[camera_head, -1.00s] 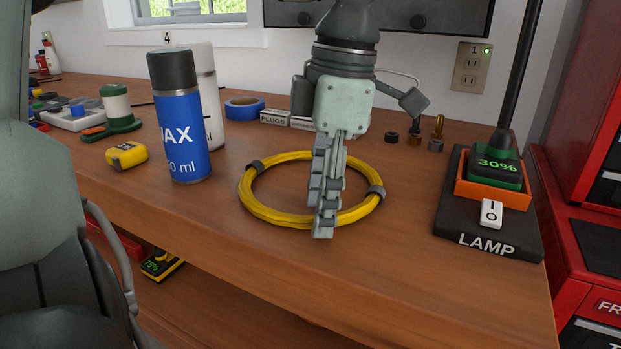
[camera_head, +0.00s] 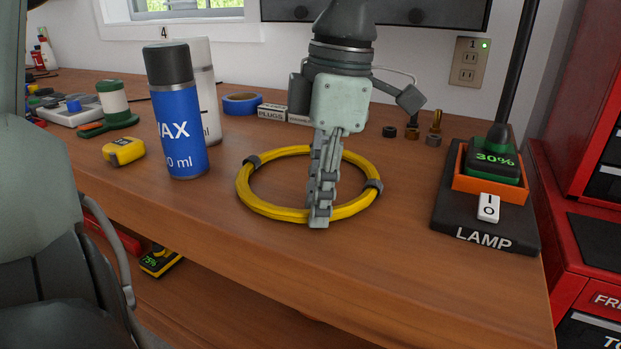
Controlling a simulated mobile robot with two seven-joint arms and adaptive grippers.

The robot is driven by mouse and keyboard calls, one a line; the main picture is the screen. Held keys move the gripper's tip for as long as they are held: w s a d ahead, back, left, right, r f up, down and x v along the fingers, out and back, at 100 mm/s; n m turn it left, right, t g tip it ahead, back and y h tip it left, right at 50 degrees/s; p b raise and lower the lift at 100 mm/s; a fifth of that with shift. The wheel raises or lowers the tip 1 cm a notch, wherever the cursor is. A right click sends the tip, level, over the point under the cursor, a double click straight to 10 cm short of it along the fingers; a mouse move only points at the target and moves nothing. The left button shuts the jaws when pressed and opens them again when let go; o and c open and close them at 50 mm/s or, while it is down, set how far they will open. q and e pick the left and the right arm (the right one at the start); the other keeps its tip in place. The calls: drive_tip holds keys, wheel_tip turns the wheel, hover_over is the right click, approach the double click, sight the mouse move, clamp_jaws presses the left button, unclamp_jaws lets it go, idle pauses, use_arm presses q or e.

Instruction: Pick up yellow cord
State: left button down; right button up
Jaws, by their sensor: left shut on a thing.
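The yellow cord (camera_head: 268,211) is a coiled ring with grey clips at its left and right sides. It lies flat on the wooden workbench, near the front edge. My left gripper (camera_head: 319,222) points down from above, seen nearly edge-on. Its fingers are shut on the near side of the ring, right of the ring's front middle. The fingers hide a short piece of the cord at the front and part of its far side. I cannot see any clear gap between the cord and the bench. My right gripper is not in view.
A blue spray can (camera_head: 180,135) and a yellow tape measure (camera_head: 124,151) stand left of the cord. A lamp base (camera_head: 484,237) is to the right. Blue tape (camera_head: 242,104) and small boxes (camera_head: 272,112) are behind. The bench (camera_head: 400,265) is bare in front.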

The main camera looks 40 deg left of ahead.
use_arm(q)
drive_tip(key=shift+r, duration=0.15)
wheel_tip(320, 180, up, 28)
drive_tip(key=p, duration=0.2)
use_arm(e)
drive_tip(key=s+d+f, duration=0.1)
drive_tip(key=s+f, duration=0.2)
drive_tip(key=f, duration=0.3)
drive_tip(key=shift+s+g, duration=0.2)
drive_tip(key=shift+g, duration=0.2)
